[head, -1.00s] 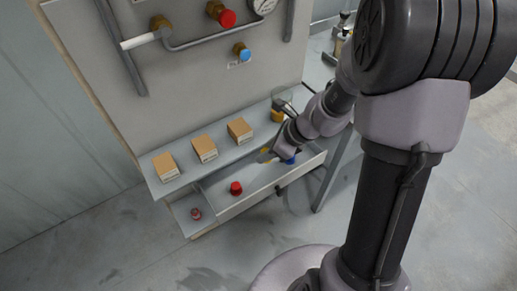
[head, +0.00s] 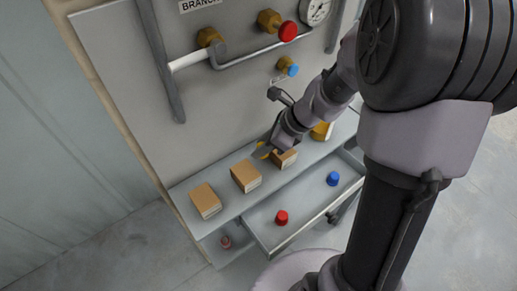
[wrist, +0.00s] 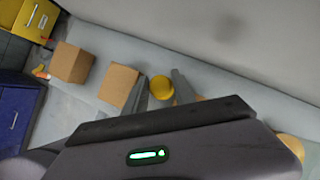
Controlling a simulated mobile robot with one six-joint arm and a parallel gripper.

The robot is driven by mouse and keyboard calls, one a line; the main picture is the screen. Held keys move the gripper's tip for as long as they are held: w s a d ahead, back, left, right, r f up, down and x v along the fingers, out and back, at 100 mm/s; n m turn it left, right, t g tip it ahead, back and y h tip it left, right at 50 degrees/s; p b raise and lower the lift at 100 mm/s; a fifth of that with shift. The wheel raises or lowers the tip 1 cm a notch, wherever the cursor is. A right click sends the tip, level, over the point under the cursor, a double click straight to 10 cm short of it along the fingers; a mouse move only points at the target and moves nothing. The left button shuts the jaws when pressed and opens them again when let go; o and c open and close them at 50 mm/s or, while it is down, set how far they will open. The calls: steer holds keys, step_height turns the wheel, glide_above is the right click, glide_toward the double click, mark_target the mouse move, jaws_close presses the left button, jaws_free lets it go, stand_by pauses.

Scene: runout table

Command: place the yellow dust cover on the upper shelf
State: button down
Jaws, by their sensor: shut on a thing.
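The yellow dust cover (wrist: 161,88) is a small round cap between the two fingers of my gripper (wrist: 161,92) in the wrist view. My gripper is shut on it. In the head view a bit of the cover (head: 263,150) shows beside my gripper (head: 268,147), which partly hides it. They are at the upper shelf (head: 226,192), close to the wall panel and behind the row of boxes. I cannot tell whether the cover touches the shelf.
Cardboard boxes (head: 205,200), (head: 245,176) and (head: 284,157) stand along the shelf. A yellow item (head: 321,130) stands farther right. The open drawer (head: 262,236) below holds a red cap (head: 281,217) and a blue cap (head: 333,178). Valves and a gauge (head: 316,10) project above.

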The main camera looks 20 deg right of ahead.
steer(key=shift+w+a+f, duration=0.1)
steer(key=shift+w+a, duration=0.1)
steer(key=shift+w, duration=0.55)
steer(key=f+b, duration=0.3)
steer(key=f, duration=0.1)
steer(key=shift+w, duration=0.3)
steer(key=shift+a+r, duration=0.1)
steer(key=shift+r, duration=0.15)
steer(key=shift+f, duration=0.1)
steer(key=c, duration=1)
jaws_free()
steer(key=shift+c, duration=0.2)
